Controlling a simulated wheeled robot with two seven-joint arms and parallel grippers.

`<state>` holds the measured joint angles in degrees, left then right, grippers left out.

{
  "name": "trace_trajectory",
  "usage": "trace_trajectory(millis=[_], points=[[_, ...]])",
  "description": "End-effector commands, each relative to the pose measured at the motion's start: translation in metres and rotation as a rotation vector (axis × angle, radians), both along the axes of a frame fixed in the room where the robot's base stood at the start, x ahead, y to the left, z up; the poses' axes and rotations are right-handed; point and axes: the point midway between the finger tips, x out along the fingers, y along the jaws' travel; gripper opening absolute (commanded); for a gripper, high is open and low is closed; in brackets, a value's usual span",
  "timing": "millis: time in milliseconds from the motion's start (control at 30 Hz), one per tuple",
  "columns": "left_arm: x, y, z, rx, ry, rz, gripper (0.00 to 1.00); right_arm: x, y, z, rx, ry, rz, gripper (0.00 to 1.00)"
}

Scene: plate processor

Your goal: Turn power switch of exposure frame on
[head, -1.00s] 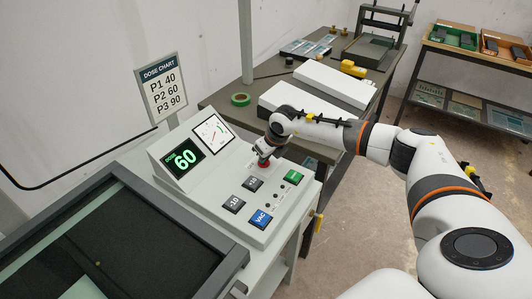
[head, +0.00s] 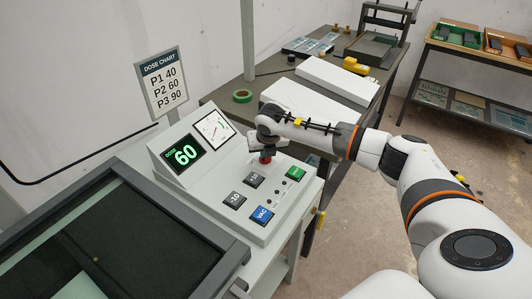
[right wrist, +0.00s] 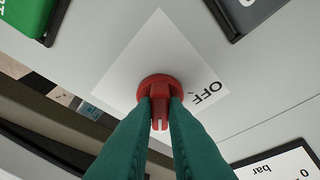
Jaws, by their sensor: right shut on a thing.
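The power switch is a red rotary knob (right wrist: 160,93) on a white square plate, with the word OFF (right wrist: 206,94) printed beside it. In the right wrist view its raised bar runs up and down the picture, and OFF lies to its right. My right gripper (right wrist: 160,112) has its green fingers shut on the bar. In the head view the red knob (head: 265,158) shows under my right gripper (head: 265,149) on the exposure frame's control panel (head: 215,190). Any ON mark is hidden or out of view. My left gripper is not in view.
The panel also carries a display (head: 184,154) reading DOSE 60, a dial gauge (head: 215,129), a green button (head: 295,173), a blue VAC button (head: 262,215) and two dark buttons. The dark glass frame (head: 140,235) lies left. A bench with white boxes (head: 310,112) stands behind.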

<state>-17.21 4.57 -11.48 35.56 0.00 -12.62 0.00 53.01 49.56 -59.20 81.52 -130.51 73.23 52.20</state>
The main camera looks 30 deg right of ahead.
Motion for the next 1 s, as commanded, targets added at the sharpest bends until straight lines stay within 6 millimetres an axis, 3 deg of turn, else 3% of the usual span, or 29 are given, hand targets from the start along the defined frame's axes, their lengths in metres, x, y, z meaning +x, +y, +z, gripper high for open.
trace_trajectory(millis=[367, 400, 500, 833, 1000], points=[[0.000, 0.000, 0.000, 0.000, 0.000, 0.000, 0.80, 0.001, 0.000, 0.001, 0.001, -0.003, -0.007, 0.00], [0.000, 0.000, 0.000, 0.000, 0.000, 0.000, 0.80, 0.001, -0.001, 0.001, 0.001, -0.003, -0.007, 0.17], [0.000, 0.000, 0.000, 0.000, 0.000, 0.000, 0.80, 0.000, -0.001, 0.001, 0.001, -0.001, -0.006, 0.33], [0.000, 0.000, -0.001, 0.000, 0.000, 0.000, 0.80, -0.001, 0.000, 0.002, 0.000, -0.001, -0.004, 0.34], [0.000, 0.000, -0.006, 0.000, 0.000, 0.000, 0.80, -0.007, 0.003, 0.021, -0.001, -0.004, -0.003, 0.34]])
